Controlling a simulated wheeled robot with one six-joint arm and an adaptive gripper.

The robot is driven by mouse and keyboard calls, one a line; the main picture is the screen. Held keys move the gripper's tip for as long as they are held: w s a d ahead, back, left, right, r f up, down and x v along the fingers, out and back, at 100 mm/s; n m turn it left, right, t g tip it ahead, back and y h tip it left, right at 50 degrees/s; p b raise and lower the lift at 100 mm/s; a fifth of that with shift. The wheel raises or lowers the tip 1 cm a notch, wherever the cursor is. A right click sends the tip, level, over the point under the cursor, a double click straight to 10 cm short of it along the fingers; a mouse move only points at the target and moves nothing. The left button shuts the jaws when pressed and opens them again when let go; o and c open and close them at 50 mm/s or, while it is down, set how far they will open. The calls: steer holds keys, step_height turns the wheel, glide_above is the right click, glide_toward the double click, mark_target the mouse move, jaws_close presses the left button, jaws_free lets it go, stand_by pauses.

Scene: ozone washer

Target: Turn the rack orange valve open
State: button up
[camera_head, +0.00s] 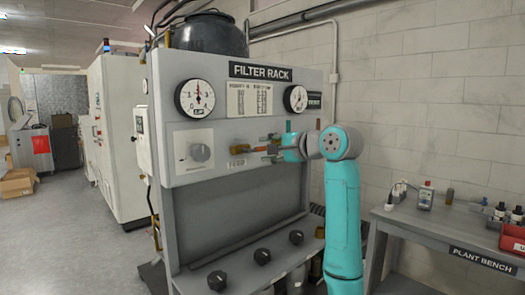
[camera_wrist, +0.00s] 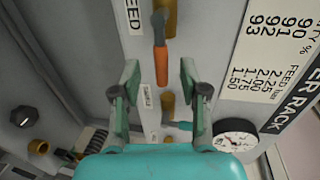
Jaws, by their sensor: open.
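The rack orange valve shows in the wrist view at top centre: an orange lever (camera_wrist: 161,58) hangs down in the picture from a brass body (camera_wrist: 167,14). My gripper (camera_wrist: 159,68) is open, with one finger left and one right of the lever's lower end. Gaps show on both sides, and I see no contact. A second valve with a brass body and a blue-green lever (camera_wrist: 179,126) lies lower, between the finger bases and partly hidden. In the head view my gripper (camera_head: 274,149) is at the rack's front panel and hides much of the valves.
The plant bench (camera_head: 440,232) stands to the right. Open floor (camera_head: 70,245) lies left.

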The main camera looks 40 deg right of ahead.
steer(key=s+r, duration=0.1)
steer(key=s, duration=0.7)
steer(key=shift+s+d+r, duration=0.15)
steer(key=shift+s+r, duration=0.2)
steer(key=shift+s, duration=0.05)
